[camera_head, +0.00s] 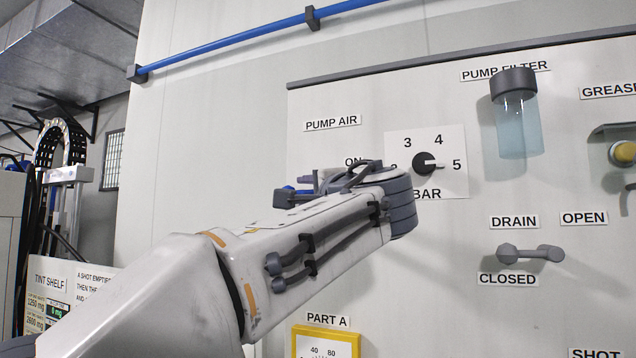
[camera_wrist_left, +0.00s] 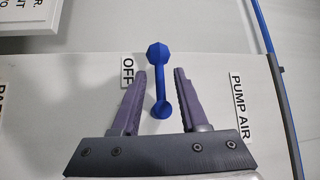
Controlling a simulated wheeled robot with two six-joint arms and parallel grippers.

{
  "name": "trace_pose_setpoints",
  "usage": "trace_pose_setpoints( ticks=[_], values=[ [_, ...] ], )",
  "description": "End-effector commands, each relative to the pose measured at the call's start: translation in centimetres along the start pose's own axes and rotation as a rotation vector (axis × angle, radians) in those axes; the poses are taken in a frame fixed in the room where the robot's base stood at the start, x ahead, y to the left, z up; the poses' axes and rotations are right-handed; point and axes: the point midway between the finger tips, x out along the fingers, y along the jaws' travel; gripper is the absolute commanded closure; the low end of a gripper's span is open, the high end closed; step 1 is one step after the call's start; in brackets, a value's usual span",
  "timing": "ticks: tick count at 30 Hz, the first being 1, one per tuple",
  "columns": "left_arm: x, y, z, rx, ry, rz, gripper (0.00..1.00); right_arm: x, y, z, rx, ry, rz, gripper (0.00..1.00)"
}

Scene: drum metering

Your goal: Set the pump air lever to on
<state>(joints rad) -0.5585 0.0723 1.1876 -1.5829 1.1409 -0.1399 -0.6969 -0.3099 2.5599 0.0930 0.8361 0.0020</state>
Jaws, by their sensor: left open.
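The blue pump air lever (camera_wrist_left: 159,80) is on the pale panel, its round knob near the OFF label (camera_wrist_left: 127,72) in the left wrist view. My left gripper (camera_wrist_left: 160,72) is open, with one finger on each side of the lever; contact cannot be made out. In the head view the left gripper (camera_head: 305,186) is mostly hidden by its own wrist. The ON label (camera_head: 353,161) is partly covered by my arm. My right gripper is not in view.
The PUMP AIR label (camera_head: 332,123) is above the lever. The black pressure knob (camera_head: 424,163) is close right of my wrist. Further right are the pump filter (camera_head: 517,120) and the drain handle (camera_head: 530,253). A yellow-framed gauge (camera_head: 326,343) is below.

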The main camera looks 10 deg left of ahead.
Motion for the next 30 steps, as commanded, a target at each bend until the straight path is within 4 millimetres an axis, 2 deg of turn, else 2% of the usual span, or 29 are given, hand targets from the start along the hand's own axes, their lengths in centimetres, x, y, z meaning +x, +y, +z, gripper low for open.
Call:
trace_pose_setpoints(
  ticks=[1,5,14,18,30],
  values=[
    [0.7,-0.2,0.0,0.002,-0.002,0.000,0.57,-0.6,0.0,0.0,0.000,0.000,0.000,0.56],
    [1.6,-0.1,0.0,0.000,0.000,0.000,0.57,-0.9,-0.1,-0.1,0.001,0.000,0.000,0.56],
    [1.8,0.1,0.0,-0.001,0.002,0.001,0.57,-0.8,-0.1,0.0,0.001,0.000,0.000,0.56],
    [1.7,0.1,0.0,-0.001,0.001,0.001,1.00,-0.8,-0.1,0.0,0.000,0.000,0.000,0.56],
    [1.7,0.1,0.0,0.000,-0.001,0.001,1.00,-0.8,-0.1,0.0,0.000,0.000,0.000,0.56]
  ],
)
